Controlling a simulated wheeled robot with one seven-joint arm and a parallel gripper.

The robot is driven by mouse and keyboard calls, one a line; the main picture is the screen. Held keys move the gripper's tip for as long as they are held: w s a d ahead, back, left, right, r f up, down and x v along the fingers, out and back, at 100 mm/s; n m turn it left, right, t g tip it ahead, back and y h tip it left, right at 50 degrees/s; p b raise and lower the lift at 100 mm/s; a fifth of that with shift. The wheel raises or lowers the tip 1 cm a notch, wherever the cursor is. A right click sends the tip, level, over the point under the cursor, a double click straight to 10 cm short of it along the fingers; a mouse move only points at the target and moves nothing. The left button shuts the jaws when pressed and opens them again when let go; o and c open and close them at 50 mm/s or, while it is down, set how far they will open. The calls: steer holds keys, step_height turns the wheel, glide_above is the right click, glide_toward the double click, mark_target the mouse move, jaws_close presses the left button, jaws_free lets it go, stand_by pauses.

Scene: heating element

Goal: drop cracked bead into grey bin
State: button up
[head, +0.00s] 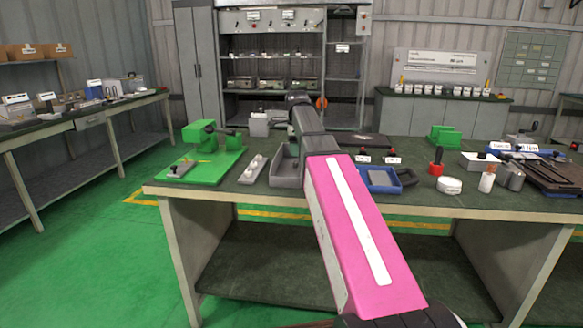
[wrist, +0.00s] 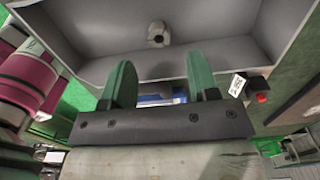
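The grey bin (head: 288,181) stands near the front edge of the workbench, partly hidden by my arm. In the wrist view, the bin (wrist: 215,35) fills the upper part. A small pale grey bead with a dark hole (wrist: 157,35) lies inside it against the far side; no crack can be made out at this size. My gripper (wrist: 160,62) has two green fingers spread apart with nothing between them. The bead is beyond the fingertips, apart from them. In the head view, the fingers are hidden behind my arm.
A green fixture (head: 212,155) and a grey strip-shaped piece (head: 252,169) stand left of the bin. A blue tray (head: 380,181) is to its right, with a red-handled tool (head: 436,164) and a white round piece (head: 449,185) farther right. The green floor in front is clear.

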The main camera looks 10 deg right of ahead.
step_height(320, 180, up, 11)
stand_by(0.8)
steer(key=shift+f, duration=0.1)
